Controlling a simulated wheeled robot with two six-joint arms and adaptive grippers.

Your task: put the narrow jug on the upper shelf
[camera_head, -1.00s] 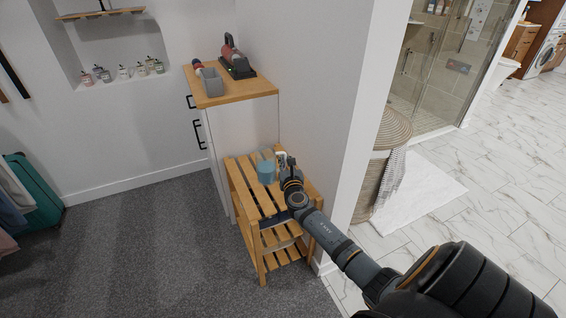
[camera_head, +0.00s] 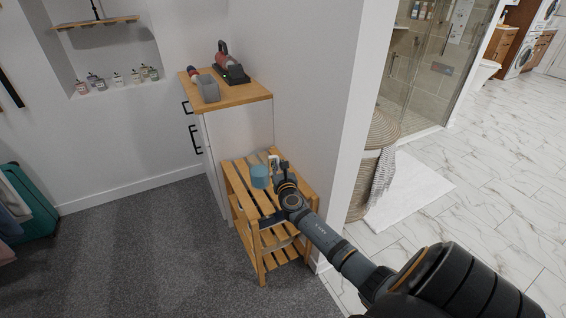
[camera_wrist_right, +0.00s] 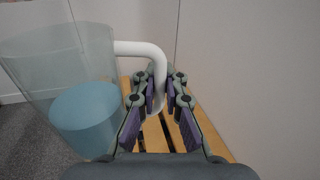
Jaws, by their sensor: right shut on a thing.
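The jug (camera_head: 260,177) is clear with blue liquid inside and a white handle. It is upright over the slatted top of the wooden rack (camera_head: 240,187); I cannot tell whether its base touches the slats. My right gripper (camera_head: 281,170) is beside it, to its right. In the right wrist view the jug (camera_wrist_right: 88,118) fills the left side, and my right gripper (camera_wrist_right: 160,108) is shut on its white handle (camera_wrist_right: 158,70). The rack has lower slatted shelves (camera_head: 283,254), partly behind my arm. My left gripper is out of view.
A white cabinet with a wooden top (camera_head: 237,95) stands behind the rack, carrying a grey cup (camera_head: 208,88) and a red-and-black device (camera_head: 231,68). A wall corner (camera_head: 335,150) is close on the right. Small bottles (camera_head: 118,80) stand in a wall niche below a wooden shelf (camera_head: 95,23).

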